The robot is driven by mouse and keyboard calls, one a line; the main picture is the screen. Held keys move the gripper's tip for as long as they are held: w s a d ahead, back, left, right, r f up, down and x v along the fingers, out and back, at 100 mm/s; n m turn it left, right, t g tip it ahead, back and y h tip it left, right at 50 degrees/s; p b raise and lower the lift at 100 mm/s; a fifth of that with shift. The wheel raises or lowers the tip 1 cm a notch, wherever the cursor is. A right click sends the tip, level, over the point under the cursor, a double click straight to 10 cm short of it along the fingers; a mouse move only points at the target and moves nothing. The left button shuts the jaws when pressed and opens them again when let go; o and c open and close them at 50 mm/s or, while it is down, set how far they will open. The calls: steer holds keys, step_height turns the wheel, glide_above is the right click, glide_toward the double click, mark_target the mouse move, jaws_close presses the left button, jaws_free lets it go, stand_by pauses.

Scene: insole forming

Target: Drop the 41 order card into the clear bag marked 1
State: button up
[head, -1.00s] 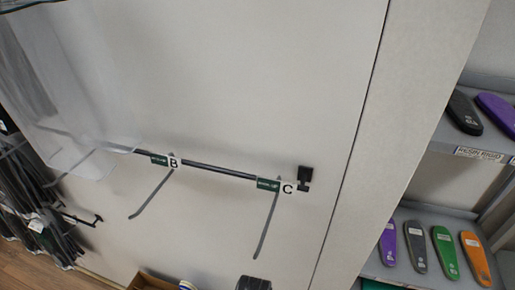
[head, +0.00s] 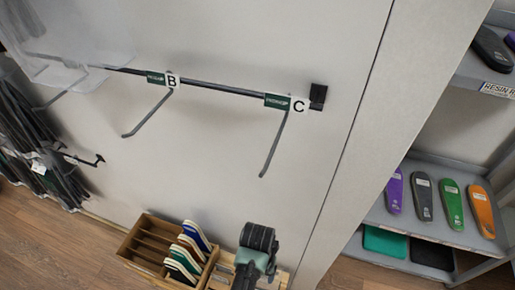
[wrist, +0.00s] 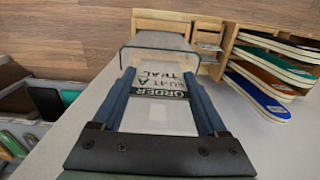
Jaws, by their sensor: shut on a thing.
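My gripper (wrist: 160,85) is shut on a pale card (wrist: 160,112) in the wrist view. In the head view my arm shows at the bottom, but the fingertips and card cannot be made out. Clear bags (head: 85,38) hang on prongs at the upper left, apart from my arm. No 1 mark is readable on them.
A rail on the wall has empty prongs tagged B (head: 172,81) and C (head: 298,105). A slotted wooden rack (head: 150,240) holds several insoles beside my arm. Shelves (head: 440,228) with coloured insoles stand at the right. Dark items (head: 35,150) hang at the far left.

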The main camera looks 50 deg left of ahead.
steer(key=shift+f+b, duration=1.1)
steer(key=shift+f, duration=0.8)
steer(key=shift+s+d+f, duration=0.2)
steer(key=shift+s+f, duration=0.05)
steer(key=shift+f, duration=0.2)
steer(key=o, duration=1.2)
step_height(320, 180, up, 14)
steer(key=p, duration=0.3)
steer(key=shift+w+a, duration=0.35)
steer(key=shift+w, duration=0.05)
